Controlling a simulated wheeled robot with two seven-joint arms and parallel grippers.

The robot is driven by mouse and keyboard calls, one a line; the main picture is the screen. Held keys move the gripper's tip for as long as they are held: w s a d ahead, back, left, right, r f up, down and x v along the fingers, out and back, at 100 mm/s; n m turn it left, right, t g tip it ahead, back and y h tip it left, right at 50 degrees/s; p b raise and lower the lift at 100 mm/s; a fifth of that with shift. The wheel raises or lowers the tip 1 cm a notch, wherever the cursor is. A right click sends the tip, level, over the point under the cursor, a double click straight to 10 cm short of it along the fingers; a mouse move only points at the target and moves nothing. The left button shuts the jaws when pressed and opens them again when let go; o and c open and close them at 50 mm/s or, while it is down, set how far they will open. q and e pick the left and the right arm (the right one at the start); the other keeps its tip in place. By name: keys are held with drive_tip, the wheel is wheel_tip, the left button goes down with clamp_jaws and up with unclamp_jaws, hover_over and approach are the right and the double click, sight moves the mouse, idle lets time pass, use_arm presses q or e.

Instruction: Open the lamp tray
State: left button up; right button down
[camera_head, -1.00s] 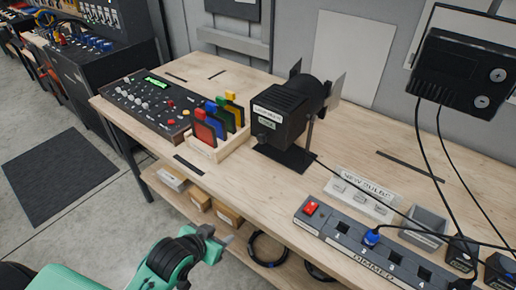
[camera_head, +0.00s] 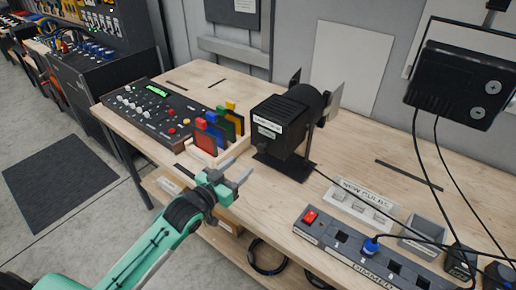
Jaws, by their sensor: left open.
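The black stage lamp (camera_head: 292,118) stands on the wooden workbench, with barn-door flaps at its far end. White labels (camera_head: 268,128) are on its rear face, which is turned toward me. I cannot make out a separate tray edge on it; the lamp looks closed. My left gripper (camera_head: 238,170) comes in from the lower left. It is open and empty, above the bench's front edge, left of and nearer than the lamp, and apart from it. My right gripper is not in view.
A rack of coloured filters (camera_head: 220,135) stands close beyond my left gripper, beside a control desk (camera_head: 150,108). A "new bulbs" holder (camera_head: 363,200), a grey bin (camera_head: 424,235) and a dimmer strip (camera_head: 365,255) lie at right. A black floodlight (camera_head: 462,85) hangs upper right.

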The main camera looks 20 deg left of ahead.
sight(260, 149)
use_arm(q)
drive_tip(key=p+x, duration=0.2)
drive_tip(key=x, duration=0.6)
drive_tip(key=shift+w+d, duration=0.1)
drive_tip(key=shift+w, duration=0.1)
drive_tip(key=shift+w+d, duration=0.2)
drive_tip(key=shift+w, duration=0.3)
clamp_jaws()
drive_tip(key=shift+f, duration=0.1)
